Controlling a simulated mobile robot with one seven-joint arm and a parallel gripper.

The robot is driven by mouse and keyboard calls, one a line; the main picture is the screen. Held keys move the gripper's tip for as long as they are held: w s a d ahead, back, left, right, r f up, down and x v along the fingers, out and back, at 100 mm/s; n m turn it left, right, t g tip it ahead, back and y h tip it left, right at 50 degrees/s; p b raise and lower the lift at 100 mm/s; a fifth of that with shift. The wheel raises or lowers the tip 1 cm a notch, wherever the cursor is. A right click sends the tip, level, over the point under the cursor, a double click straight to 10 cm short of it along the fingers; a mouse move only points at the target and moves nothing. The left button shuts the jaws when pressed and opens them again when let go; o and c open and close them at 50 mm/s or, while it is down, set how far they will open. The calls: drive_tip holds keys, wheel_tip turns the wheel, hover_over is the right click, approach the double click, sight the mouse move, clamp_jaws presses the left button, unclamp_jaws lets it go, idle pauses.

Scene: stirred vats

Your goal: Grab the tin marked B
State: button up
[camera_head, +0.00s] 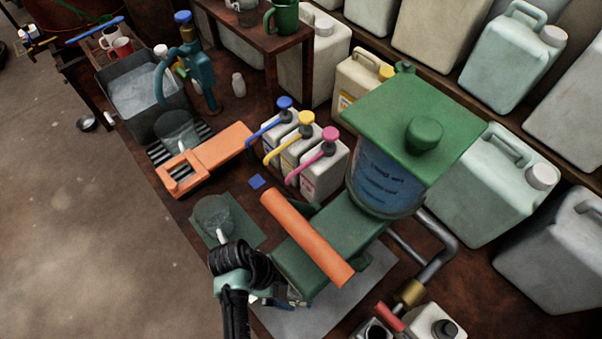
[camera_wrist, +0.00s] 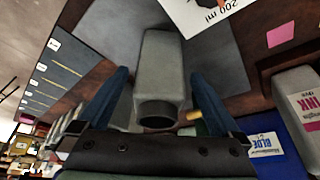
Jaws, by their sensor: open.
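In the wrist view a grey tin (camera_wrist: 162,72) with a dark round end facing me lies between the two blue fingers of my gripper (camera_wrist: 158,75). The fingers are spread, one on each side of it, and gaps show, so the tin is not clamped. No letter B can be read on its visible side. In the head view my wrist (camera_head: 232,282) is at the lower middle, beside the green machine; the fingertips and the tin are mostly hidden there.
A green machine base (camera_head: 330,240) with an orange bar (camera_head: 306,236) and a lidded vat (camera_head: 385,180) stands right of my wrist. A clear beaker (camera_head: 213,215) is close behind it. White pump jugs (camera_head: 300,150) stand further back. A "200 ml" sheet (camera_wrist: 205,15) lies beyond the tin.

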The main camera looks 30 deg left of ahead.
drive_tip(key=shift+x, duration=1.5)
drive_tip(key=shift+c, duration=0.3)
drive_tip(key=c, duration=1.4)
clamp_jaws()
drive_tip(key=shift+w+r, duration=0.15)
